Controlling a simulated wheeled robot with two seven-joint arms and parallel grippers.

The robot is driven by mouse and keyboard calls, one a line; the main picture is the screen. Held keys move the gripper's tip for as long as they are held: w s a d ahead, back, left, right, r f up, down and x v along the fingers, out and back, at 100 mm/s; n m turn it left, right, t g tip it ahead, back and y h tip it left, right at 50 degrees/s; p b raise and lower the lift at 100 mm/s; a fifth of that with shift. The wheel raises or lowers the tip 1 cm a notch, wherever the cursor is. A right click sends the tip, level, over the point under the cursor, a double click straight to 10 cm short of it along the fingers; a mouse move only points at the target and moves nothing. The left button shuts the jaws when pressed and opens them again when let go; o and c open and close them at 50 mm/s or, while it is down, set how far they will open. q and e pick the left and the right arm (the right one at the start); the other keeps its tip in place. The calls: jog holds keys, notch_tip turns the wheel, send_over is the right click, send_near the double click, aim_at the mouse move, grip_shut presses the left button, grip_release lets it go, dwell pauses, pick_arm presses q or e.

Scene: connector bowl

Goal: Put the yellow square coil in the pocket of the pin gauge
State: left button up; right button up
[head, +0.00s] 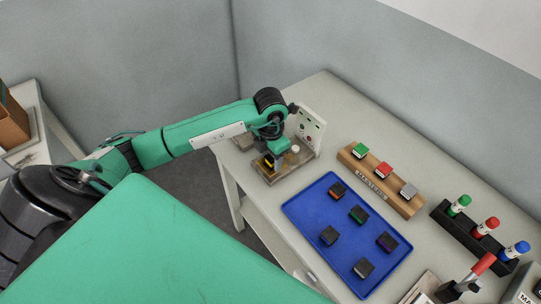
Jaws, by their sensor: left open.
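The pin gauge stands at the table's far left corner, with a brownish base (290,172) and an upright pale panel (310,127) carrying small coloured lights or buttons. My left gripper (269,160) is over the left part of the base, pointing down, and is open. A small dark piece with yellow on it, seemingly the yellow square coil (267,166), shows low at the fingertips, on or just above the base. The gripper partly hides it, and I cannot tell whether it sits in the pocket. My right gripper is out of view.
A blue tray (301,214) holds several dark square pieces with coloured marks. A wooden rack (405,206) holds green, red and grey-topped pieces. A black holder (446,221) carries green, red and blue-capped bottles. A red-handled device (483,264) stands at the lower right.

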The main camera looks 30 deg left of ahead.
aim_at(271, 158)
pick_arm(q)
jog(key=shift+r, duration=0.6)
notch_tip(271, 158, up, 11)
jog(key=b, duration=0.2)
jog(key=shift+b, duration=0.35)
